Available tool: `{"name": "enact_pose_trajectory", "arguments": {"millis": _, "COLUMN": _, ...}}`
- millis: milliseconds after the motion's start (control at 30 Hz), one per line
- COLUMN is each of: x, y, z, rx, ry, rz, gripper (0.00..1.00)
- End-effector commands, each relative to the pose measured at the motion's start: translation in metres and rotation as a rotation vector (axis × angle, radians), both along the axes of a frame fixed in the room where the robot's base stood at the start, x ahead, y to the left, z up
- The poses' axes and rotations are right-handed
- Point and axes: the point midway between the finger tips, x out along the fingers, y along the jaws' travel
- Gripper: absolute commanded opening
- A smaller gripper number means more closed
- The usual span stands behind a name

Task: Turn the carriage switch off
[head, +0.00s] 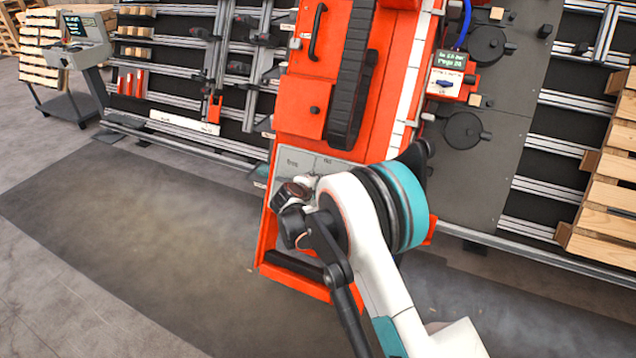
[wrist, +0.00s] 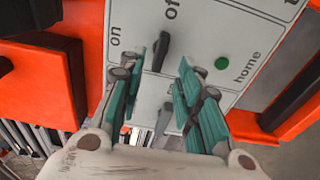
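The carriage switch is a dark, elongated handle (wrist: 161,50) on a pale control panel (wrist: 205,25) in the wrist view. The label "on" is to its left and a partly cropped label, "of", is above it. The handle's upper end leans toward the "of" label; which end is the pointer I cannot tell. My gripper (wrist: 163,68) has teal fingers spread apart, one on each side of the handle, with a visible gap and nothing between them held. In the head view my wrist covers the gripper and most of the panel (head: 340,168).
A green button (wrist: 221,63) sits right of the handle beside the label "home". An orange box (wrist: 40,80) stands out at the left of the wrist view. In the head view, the orange carriage (head: 300,105) has a small display box (head: 447,80) at its right. Grey floor is open at front left.

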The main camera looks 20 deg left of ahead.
Motion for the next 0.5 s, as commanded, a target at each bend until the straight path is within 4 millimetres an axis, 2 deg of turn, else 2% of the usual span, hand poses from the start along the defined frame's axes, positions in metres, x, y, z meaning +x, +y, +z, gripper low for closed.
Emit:
{"name": "enact_pose_trajectory", "arguments": {"millis": 33, "x": -0.01, "y": 0.0, "z": 0.006, "rx": 0.0, "ry": 0.0, "rz": 0.001, "gripper": 0.32}}
{"name": "enact_pose_trajectory", "arguments": {"millis": 200, "x": -0.037, "y": -0.001, "z": 0.02, "rx": 0.0, "ry": 0.0, "rz": 0.001, "gripper": 0.32}}
{"name": "enact_pose_trajectory", "arguments": {"millis": 333, "x": -0.051, "y": -0.001, "z": 0.027, "rx": -0.001, "ry": 0.0, "rz": 0.002, "gripper": 0.32}}
{"name": "enact_pose_trajectory", "arguments": {"millis": 500, "x": -0.058, "y": -0.002, "z": 0.03, "rx": -0.001, "ry": 0.0, "rz": 0.0, "gripper": 0.32}}
